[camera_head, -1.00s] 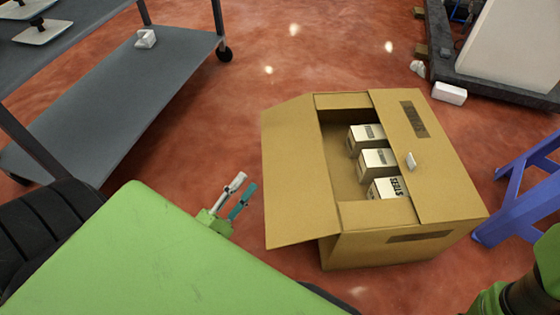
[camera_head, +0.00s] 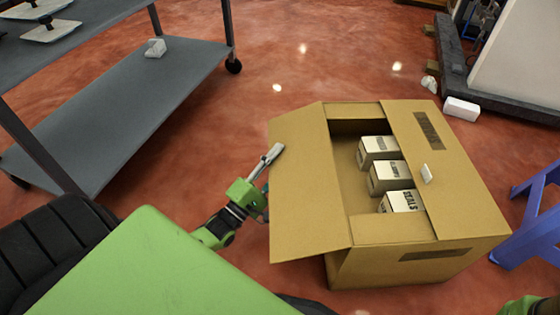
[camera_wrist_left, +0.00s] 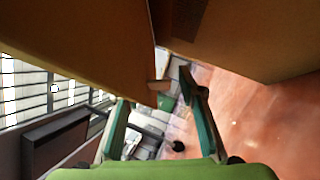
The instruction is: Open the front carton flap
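The open cardboard carton (camera_head: 400,266) stands on the floor in the head view. A wide flap (camera_head: 305,190) hangs outward on its left side, and another flap (camera_head: 440,165) lies across its right part. Several white boxes (camera_head: 388,176) labelled in black are inside. My left gripper (camera_head: 270,168) is at the outer edge of the left flap, with one finger above it and the other partly hidden. The left wrist view shows its fingers (camera_wrist_left: 153,88) apart with brown cardboard close above; contact cannot be told. My right gripper is out of view.
A grey shelf cart (camera_head: 130,105) stands at the upper left. A blue stool (camera_head: 535,215) is close to the carton's right side. A dark platform (camera_head: 480,95) is at the upper right. Red floor is clear between cart and carton.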

